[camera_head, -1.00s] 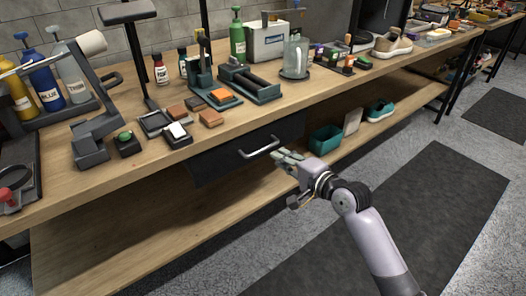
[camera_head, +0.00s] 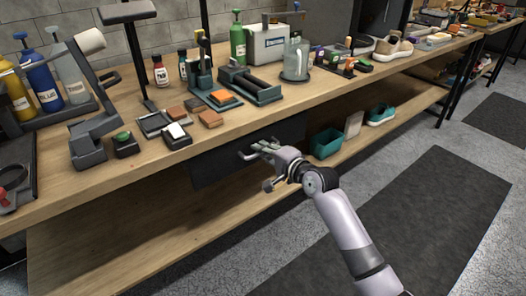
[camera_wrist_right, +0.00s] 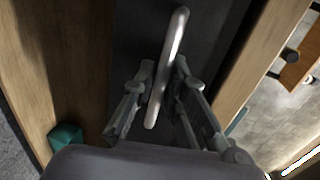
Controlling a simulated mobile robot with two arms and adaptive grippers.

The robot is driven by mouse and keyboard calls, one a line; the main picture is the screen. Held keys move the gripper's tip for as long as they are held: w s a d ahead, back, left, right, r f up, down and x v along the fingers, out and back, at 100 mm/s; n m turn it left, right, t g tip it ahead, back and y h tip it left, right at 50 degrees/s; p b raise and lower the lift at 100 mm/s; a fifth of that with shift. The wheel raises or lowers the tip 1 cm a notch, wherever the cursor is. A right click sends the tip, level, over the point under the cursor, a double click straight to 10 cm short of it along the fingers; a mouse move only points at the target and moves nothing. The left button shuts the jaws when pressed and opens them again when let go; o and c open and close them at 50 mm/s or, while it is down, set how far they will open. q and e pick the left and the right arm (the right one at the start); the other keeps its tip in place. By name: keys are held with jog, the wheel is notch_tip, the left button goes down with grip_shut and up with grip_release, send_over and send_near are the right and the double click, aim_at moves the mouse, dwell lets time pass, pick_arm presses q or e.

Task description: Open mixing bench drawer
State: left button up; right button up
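The mixing bench drawer (camera_head: 215,168) has a dark front and hangs under the wooden bench top. It appears shut. Its silver bar handle (camera_head: 247,154) is partly hidden by my right gripper (camera_head: 263,147), which is at the drawer front. In the right wrist view, the handle (camera_wrist_right: 172,48) runs between the two spread fingers of my right gripper (camera_wrist_right: 165,68). The fingers stand on either side of the bar, with small gaps visible. The drawer front (camera_wrist_right: 135,35) lies behind it. My left gripper is not in view.
The bench top (camera_head: 75,190) carries bottles, blocks and tools above the drawer. A lower shelf (camera_head: 90,250) runs beneath, with a teal bin (camera_head: 326,143) and a teal shoe (camera_head: 381,114). The floor mat (camera_head: 430,210) in front is clear apart from my arm.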

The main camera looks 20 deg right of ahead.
grip_shut()
jog(key=shift+s, duration=0.15)
dwell(0.4)
